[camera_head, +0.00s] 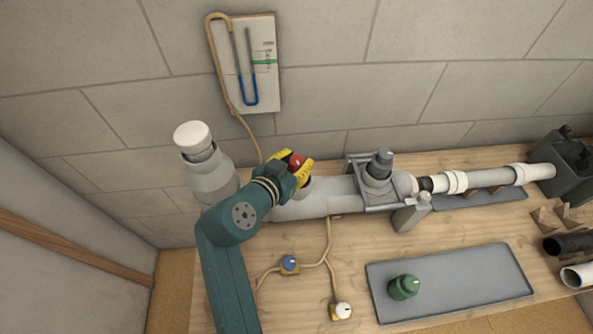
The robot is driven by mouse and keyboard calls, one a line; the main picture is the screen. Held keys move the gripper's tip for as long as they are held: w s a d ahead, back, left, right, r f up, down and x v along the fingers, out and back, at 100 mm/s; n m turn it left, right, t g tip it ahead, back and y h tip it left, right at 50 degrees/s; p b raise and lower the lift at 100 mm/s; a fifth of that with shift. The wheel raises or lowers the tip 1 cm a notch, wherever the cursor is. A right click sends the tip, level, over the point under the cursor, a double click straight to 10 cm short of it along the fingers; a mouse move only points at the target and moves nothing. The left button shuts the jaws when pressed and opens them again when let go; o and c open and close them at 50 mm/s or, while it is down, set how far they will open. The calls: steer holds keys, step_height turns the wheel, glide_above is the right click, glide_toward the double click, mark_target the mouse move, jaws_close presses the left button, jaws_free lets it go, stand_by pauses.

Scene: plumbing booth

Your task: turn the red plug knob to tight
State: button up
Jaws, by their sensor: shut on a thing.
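The red plug knob (297,163) sits on top of the grey pipe fitting (318,197) left of the middle of the bench. My gripper (298,170), with yellow fingers, is shut on the red knob, one finger on each side of it. The arm reaches in from the lower left. The fingers and wrist hide part of the knob and its base. I cannot make out any tight mark or the knob's exact angle.
A dark-capped fitting (378,172) stands right of the knob. A white-capped pipe (193,140) rises to the left. A wall gauge board (255,65) hangs behind. A grey tray (455,290) holds a green plug (404,287). Blue (290,263) and white (342,311) valves lie in front.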

steer(key=shift+f+m+g+h+b, duration=0.35)
steer(key=shift+m+g+h+b, duration=0.25)
steer(key=shift+m+h+b, duration=0.3)
steer(key=shift+d, duration=0.1)
steer(key=o, duration=1.2)
steer(key=shift+d, duration=0.1)
steer(key=shift+r, duration=0.15)
steer(key=shift+s+a+r, duration=0.2)
steer(key=shift+a+r, duration=0.05)
steer(key=shift+a, duration=0.05)
steer(key=v, duration=1.1)
steer(key=shift+s+a, duration=0.1)
steer(key=shift+a, duration=0.05)
